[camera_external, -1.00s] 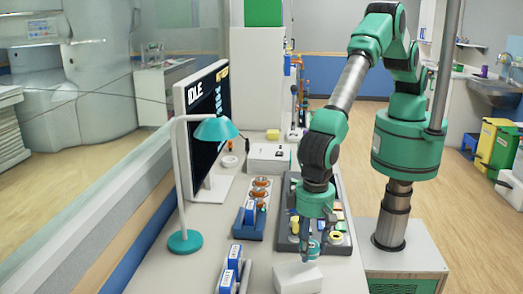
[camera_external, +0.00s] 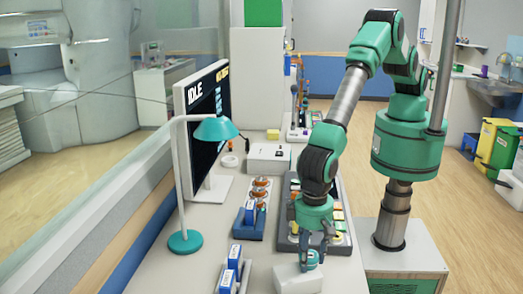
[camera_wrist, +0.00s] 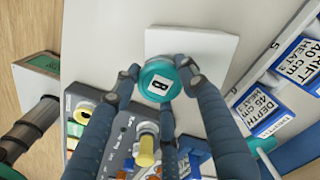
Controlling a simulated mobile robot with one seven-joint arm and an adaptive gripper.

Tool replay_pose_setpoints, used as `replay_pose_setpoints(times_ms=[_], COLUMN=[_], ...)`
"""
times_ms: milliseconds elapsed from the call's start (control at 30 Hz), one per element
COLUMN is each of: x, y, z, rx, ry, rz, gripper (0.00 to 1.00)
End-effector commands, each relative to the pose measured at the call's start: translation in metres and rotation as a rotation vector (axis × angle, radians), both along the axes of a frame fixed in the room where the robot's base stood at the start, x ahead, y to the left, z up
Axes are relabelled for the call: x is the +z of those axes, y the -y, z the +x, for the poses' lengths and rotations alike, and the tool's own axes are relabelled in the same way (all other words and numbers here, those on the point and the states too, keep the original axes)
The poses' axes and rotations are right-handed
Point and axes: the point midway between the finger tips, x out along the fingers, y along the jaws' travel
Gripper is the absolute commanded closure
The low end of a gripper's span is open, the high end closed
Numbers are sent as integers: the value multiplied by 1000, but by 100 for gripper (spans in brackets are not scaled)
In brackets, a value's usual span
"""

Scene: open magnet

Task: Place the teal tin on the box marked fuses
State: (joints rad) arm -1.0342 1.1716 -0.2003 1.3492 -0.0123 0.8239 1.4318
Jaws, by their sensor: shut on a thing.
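My gripper (camera_external: 312,252) is shut on the teal tin (camera_external: 313,262), which is partly hidden by the fingers. In the wrist view the tin (camera_wrist: 160,79) shows a white lid label with a dark letter on it, between the blue-grey fingertips of my gripper. A plain white box (camera_external: 298,281) stands at the near end of the bench, below and just beside the tin; it also shows behind the tin in the wrist view (camera_wrist: 205,45). I cannot read any marking on it. Whether the tin touches it is unclear.
A dark tray of small parts (camera_external: 285,242) lies behind the gripper, partly hidden by my arm. Blue-labelled packs (camera_external: 232,268) stand left of the box. A teal lamp (camera_external: 215,130) and a monitor (camera_external: 208,120) stand farther left. Another white box (camera_external: 268,157) is at the back.

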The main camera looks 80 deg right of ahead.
Motion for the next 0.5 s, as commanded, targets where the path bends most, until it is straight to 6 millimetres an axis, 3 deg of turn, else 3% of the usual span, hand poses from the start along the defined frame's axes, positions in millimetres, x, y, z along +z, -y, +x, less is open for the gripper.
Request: replay_pose_setpoints(times_ms=[33,67,133,500], x=[-2,-2,-2,0], y=[0,0,0,0], z=[0,0,0,0], rx=[0,0,0,0], ry=[0,0,0,0], rz=[0,-1,0,0], gripper=[84,54,40,39])
